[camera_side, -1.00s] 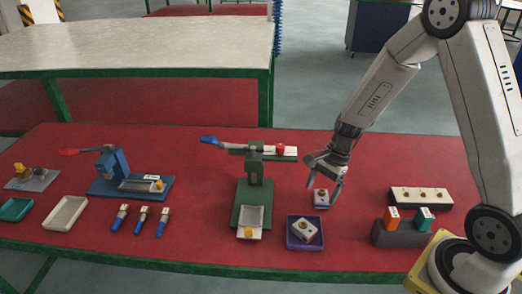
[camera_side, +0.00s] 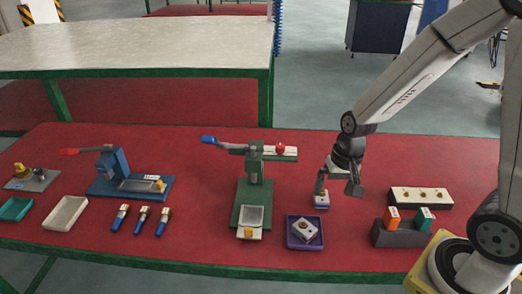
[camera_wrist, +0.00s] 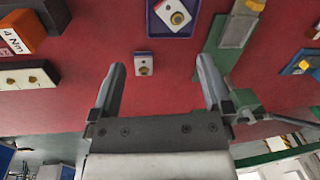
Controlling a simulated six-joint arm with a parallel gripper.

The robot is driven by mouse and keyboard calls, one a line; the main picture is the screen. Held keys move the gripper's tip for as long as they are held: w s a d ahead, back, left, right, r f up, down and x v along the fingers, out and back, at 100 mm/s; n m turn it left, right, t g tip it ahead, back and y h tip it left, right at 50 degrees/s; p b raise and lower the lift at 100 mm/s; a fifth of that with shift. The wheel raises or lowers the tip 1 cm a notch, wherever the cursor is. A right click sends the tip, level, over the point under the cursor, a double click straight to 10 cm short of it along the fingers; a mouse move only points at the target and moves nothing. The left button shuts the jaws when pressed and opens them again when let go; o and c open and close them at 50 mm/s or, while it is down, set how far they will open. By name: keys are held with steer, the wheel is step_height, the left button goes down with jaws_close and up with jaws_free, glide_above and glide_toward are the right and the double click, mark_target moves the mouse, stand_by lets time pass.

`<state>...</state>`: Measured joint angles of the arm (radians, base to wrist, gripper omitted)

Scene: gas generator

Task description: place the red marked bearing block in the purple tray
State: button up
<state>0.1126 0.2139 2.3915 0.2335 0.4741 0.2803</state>
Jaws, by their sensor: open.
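A small white-topped block (camera_side: 321,200) with a blue base stands on the red table behind the purple tray (camera_side: 306,246). In the wrist view this block (camera_wrist: 144,66) shows a brass centre and lies between my fingers, nearer the left one. A red mark is too small to make out. The purple tray, also in the wrist view (camera_wrist: 151,22), holds another white block (camera_side: 305,231) with a brass centre. My gripper (camera_side: 338,191) is open and empty, pointing down, with its left finger by the block in the side view. It also shows in the wrist view (camera_wrist: 161,64).
A green press (camera_side: 252,200) stands left of the tray. To the right are a dark holder (camera_side: 400,238) with orange and teal blocks and a white bar (camera_side: 420,197) with brass studs. Three blue-handled pieces (camera_side: 142,220) lie further left.

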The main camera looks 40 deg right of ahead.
steer(key=s+r+n, duration=0.1)
steer(key=n, duration=0.1)
steer(key=a+n+t, duration=0.1)
steer(key=n, duration=0.1)
steer(key=s+r+n+h, duration=0.1)
steer(key=n, duration=0.1)
steer(key=shift+s+a+r+n+t, duration=0.3)
steer(key=shift+s+n, duration=0.05)
steer(key=shift+n, duration=0.05)
stand_by(0.8)
